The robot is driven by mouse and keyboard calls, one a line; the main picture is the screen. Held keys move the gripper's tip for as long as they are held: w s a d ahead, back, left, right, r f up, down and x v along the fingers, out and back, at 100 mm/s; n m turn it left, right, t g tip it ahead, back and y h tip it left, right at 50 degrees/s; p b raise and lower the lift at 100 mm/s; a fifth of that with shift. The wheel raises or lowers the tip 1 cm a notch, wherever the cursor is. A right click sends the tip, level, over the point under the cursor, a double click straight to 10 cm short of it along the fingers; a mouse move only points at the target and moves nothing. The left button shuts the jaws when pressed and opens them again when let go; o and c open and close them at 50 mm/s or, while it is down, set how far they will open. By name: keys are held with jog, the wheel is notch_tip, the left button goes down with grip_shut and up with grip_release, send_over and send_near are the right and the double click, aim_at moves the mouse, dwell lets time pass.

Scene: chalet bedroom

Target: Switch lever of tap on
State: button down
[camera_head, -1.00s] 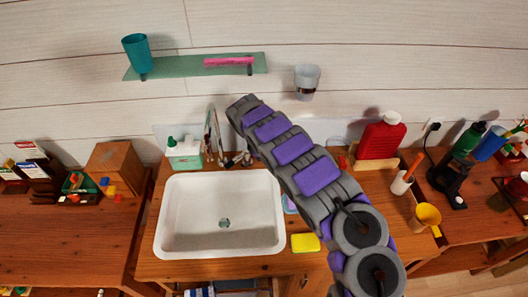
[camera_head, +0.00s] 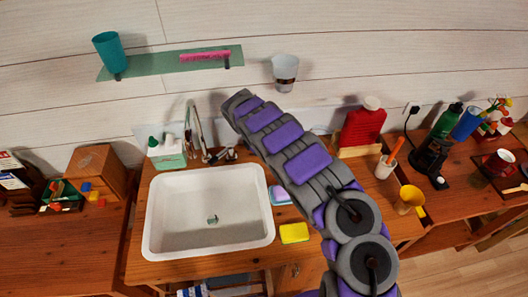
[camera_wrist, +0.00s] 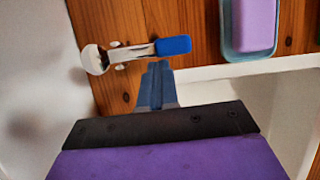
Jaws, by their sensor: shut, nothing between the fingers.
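In the wrist view, a chrome lever with a blue grip (camera_wrist: 172,46) extends from a round chrome end (camera_wrist: 95,60) over the wooden counter. My gripper (camera_wrist: 159,68) is shut and empty. Its fingertips appear right beside the blue grip; I cannot tell whether they touch it. In the head view, chrome tap parts (camera_head: 218,156) show at the back right of the white sink (camera_head: 160,215), partly hidden by my arm. My gripper is not clear in that view.
A soap dish with lilac soap (camera_wrist: 252,25) sits on the counter beside the sink. A yellow sponge (camera_head: 294,233) lies right of the sink. A red bottle (camera_head: 363,125) stands right of my arm.

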jog(key=d+n+p, duration=0.1)
jog(key=p, duration=0.2)
jog(key=d+n+t+p, duration=0.1)
jog(key=n+p, duration=0.1)
jog(key=p, duration=0.1)
jog(key=d+n+p, duration=0.1)
jog(key=p, duration=0.2)
jog(key=shift+s+d+r+t+y, duration=0.15)
jog(key=shift+s+r+t+y, duration=0.15)
jog(key=shift+r, duration=0.1)
jog(key=d+n+p, duration=0.1)
jog(key=n+p, duration=0.1)
jog(key=p, duration=0.1)
jog(key=w+d+n+t+y+p, duration=0.1)
jog(key=n+p, duration=0.1)
jog(key=p, duration=0.1)
jog(key=d+n+p, duration=0.1)
jog(key=n+p, duration=0.1)
jog(key=p, duration=0.1)
jog(key=shift+w+d+f+t+y, duration=0.3)
jog(key=shift+w+d+f, duration=0.05)
jog(key=shift+w, duration=0.05)
